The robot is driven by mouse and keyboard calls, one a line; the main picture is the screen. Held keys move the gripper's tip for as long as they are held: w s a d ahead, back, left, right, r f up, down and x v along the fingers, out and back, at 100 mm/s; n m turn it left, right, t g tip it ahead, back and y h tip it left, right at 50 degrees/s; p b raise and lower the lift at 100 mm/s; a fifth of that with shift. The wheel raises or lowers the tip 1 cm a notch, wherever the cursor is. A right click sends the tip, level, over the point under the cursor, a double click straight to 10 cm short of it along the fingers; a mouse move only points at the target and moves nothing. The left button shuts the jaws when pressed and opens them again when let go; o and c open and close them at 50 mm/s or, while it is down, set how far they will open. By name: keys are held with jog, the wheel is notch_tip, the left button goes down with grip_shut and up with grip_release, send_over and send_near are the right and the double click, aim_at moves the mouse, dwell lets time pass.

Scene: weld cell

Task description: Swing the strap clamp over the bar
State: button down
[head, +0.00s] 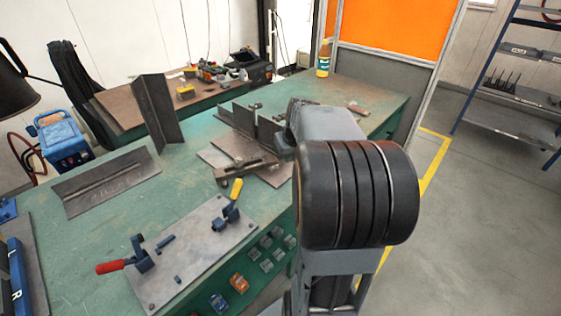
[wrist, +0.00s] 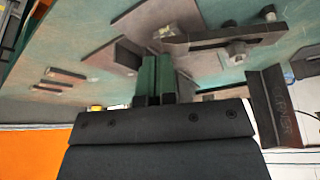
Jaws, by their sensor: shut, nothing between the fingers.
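The strap clamp (head: 248,171) is a dark flat strap with bolt hardware, lying across the front of a steel plate (head: 222,157) on the green bench. In the wrist view the strap (wrist: 205,40) shows close up, with a round stud at its right end. I cannot tell for sure which piece is the bar; dark upright pieces (head: 240,116) stand on the plate behind the strap. My gripper shows in the wrist view as two green fingers (wrist: 157,78), shut and empty, short of the strap. In the head view my arm mostly hides it.
A tall steel angle (head: 156,112) stands left on the green bench (head: 205,88). A plate with toggle clamps (head: 190,248) lies in front. A yellow-capped bottle (head: 323,60) stands at the back. The bench's left-front area is partly clear.

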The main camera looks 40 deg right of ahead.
aim_at(276, 166)
jog(key=b+x, duration=0.1)
jog(key=x, duration=0.7)
jog(key=shift+a, duration=0.15)
jog(key=w, duration=0.2)
jog(key=shift+w+d+f, duration=0.25)
jog(key=shift+w+d, duration=0.05)
jog(key=shift+w, duration=0.05)
jog(key=shift+w+d, duration=0.2)
jog(key=shift+w, duration=0.45)
jog(key=shift+a, duration=0.1)
